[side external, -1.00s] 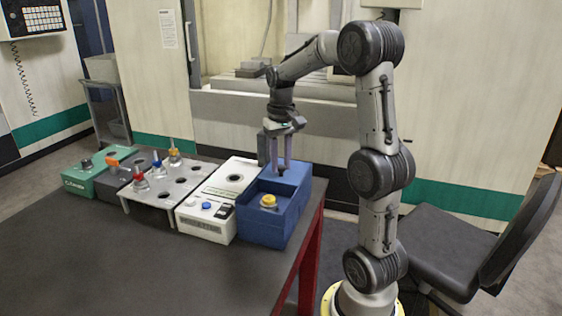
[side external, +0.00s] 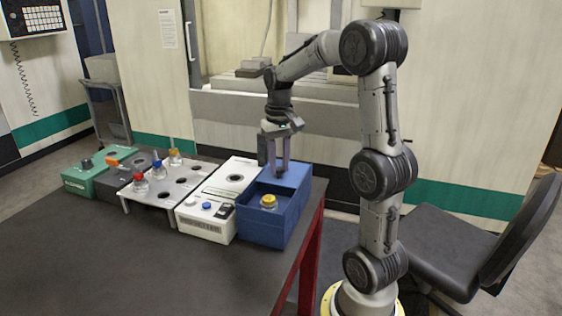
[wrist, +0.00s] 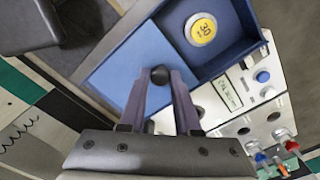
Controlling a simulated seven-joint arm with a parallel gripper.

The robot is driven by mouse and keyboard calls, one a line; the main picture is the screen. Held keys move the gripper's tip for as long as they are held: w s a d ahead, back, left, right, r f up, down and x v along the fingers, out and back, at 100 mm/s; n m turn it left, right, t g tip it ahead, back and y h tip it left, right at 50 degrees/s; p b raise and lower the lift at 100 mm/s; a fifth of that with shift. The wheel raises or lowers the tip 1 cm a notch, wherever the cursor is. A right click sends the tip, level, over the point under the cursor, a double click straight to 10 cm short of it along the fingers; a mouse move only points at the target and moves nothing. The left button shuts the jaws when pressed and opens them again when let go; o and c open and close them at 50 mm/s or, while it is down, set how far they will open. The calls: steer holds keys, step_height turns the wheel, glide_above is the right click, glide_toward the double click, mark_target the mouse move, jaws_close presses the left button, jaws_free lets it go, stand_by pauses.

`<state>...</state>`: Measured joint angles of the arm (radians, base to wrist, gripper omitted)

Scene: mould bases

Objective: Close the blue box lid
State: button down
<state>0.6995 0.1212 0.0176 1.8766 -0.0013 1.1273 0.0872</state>
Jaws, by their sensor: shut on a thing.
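The blue box (side external: 263,231) stands at the right end of the row on the table. Its lighter blue lid (wrist: 123,59) covers one part of the top in the wrist view, and the other part is open. In the opening a round piece with a yellow top (side external: 268,200) sits inside; its top also shows in the wrist view (wrist: 202,29). A black knob (wrist: 160,74) stands on the lid. My gripper (side external: 279,173) points down over the rear part of the box, its fingers shut on the knob.
A white box (side external: 206,221) with a blue button and small display stands directly left of the blue box. A grey rack (side external: 161,207) with several coloured-top pieces and a green box (side external: 78,182) are farther left. The front of the table (side external: 130,265) is clear.

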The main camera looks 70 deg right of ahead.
steer(key=a, duration=1.1)
steer(key=shift+r, duration=0.1)
steer(key=c, duration=0.6)
jaws_free()
step_height(320, 180, up, 14)
